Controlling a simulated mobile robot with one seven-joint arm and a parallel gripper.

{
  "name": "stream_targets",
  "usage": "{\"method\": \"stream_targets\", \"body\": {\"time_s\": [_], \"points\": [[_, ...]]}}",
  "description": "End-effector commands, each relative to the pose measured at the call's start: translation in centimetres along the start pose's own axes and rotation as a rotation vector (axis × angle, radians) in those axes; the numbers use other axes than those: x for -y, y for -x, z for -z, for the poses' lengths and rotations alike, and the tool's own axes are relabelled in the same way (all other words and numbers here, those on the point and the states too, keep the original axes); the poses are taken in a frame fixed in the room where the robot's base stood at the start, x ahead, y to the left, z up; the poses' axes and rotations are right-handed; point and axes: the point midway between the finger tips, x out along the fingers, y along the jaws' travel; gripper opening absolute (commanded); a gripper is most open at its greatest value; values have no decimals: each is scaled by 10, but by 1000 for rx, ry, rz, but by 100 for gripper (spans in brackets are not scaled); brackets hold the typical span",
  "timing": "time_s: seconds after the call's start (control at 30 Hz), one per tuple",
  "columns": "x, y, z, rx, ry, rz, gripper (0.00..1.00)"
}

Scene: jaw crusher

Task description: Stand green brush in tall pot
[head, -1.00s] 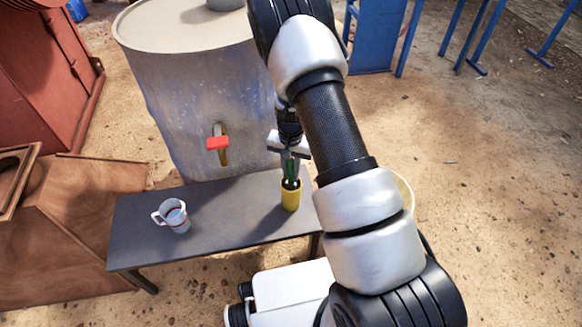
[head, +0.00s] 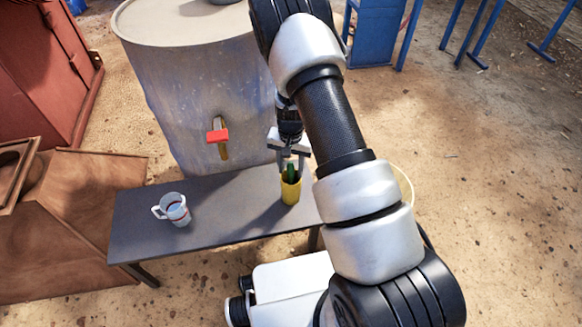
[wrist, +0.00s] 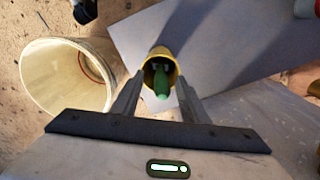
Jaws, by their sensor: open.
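The tall yellow pot (head: 291,191) stands upright on the dark bench (head: 225,213), toward its right end. The green brush (head: 290,172) is inside the pot, with its green end sticking up above the rim; its lower part is hidden. In the wrist view the green brush (wrist: 162,84) shows within the mouth of the yellow pot (wrist: 158,58). My gripper (head: 291,165) is just above the pot. Its fingers (wrist: 157,100) are spread apart with the brush end between them, and they do not appear to touch it.
A white mug with a red band (head: 174,209) stands on the left part of the bench. A large barrel with a red-handled tap (head: 217,136) is behind the bench. A pale round bin (wrist: 68,75) stands on the ground beside the bench. The bench middle is clear.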

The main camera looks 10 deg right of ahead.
Motion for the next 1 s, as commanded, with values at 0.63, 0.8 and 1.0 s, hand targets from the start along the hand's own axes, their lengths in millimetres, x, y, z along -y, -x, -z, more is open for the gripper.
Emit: {"method": "stream_targets", "body": {"time_s": [0.63,0.8,1.0], "points": [[1,113,1,-3,0,2,40],[0,148,0,-2,0,1,40],[0,170,0,0,1,0,40]]}}
